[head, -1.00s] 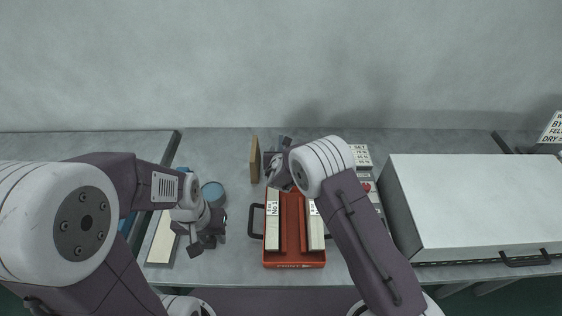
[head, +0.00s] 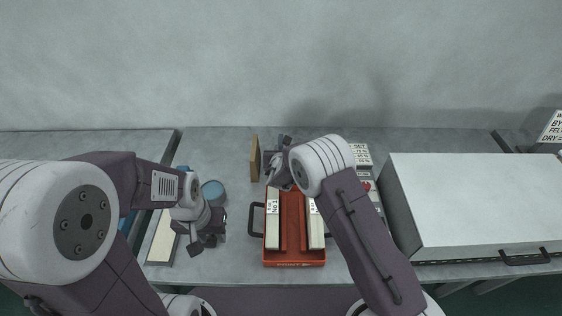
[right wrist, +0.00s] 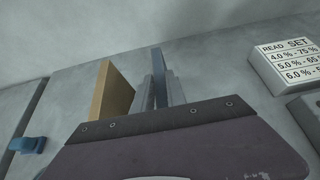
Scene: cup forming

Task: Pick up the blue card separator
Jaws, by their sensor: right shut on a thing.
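The blue card separator (right wrist: 160,78) shows in the right wrist view as a thin blue-grey upright strip between my right gripper's fingers. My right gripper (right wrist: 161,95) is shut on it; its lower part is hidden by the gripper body. In the head view my right gripper (head: 271,167) is behind the red tray, and the separator cannot be made out there. My left gripper (head: 208,238) is low over the table, left of the red tray, with its dark fingers apart and nothing visible between them.
A tan upright board (head: 255,158) stands close left of my right gripper. The red tray (head: 293,263) holds pale bars. A large white-topped box (head: 475,200) fills the right.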

